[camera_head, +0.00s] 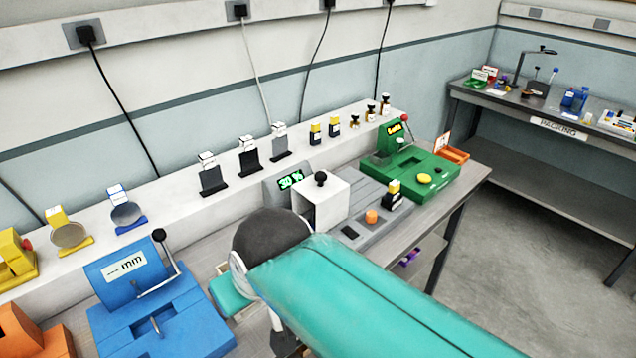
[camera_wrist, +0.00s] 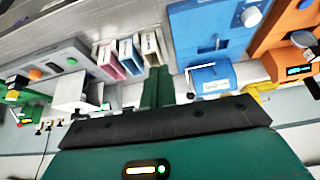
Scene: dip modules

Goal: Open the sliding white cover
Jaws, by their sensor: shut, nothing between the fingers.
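The white cover (camera_head: 320,201) is a box-like block with a black knob on top. It sits on a grey device beside a green "30 %" display (camera_head: 291,180). In the wrist view, which is turned over, the white cover (camera_wrist: 76,92) shows at the left. My gripper (camera_wrist: 160,72) shows in the wrist view as narrow green fingers closed together, with nothing between them. It is apart from the cover, to its right in that view.
A blue "mm" device (camera_head: 150,300) with a lever stands left of my arm. A green device (camera_head: 415,172) stands right of the grey one. Several modules line the back shelf.

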